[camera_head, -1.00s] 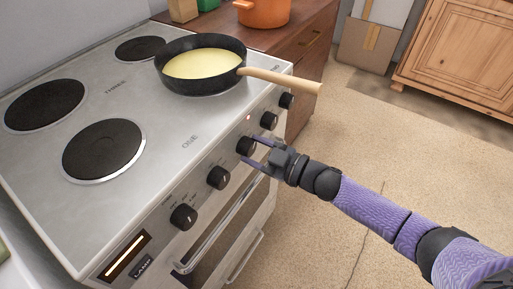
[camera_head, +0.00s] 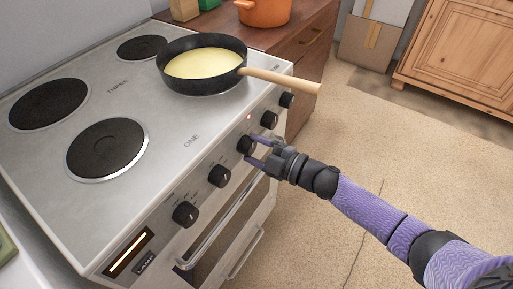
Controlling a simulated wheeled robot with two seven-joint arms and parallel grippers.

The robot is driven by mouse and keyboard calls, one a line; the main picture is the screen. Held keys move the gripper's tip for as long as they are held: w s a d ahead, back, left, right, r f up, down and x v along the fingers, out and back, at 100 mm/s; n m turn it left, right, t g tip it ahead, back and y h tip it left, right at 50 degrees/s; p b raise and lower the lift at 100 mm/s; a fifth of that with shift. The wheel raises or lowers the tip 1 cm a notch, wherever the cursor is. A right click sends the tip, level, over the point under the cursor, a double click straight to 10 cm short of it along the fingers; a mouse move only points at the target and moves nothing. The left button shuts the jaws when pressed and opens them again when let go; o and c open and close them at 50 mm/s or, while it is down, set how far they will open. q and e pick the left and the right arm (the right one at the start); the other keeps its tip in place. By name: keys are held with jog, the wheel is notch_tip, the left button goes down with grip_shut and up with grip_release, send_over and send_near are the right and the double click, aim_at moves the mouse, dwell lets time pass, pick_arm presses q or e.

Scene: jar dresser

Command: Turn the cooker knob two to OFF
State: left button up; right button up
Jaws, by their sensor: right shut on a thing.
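The white cooker (camera_head: 165,190) has a slanted front panel with a row of several black knobs. My left gripper is not in view.
An oven rail (camera_head: 225,220) runs below the knobs. An orange pot (camera_head: 264,12) stands on a wooden cabinet.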

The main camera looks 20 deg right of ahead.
jog(key=shift+f, duration=0.1)
jog(key=o, duration=1.3)
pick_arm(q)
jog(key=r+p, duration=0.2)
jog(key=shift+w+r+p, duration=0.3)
pick_arm(e)
jog(key=v, duration=1)
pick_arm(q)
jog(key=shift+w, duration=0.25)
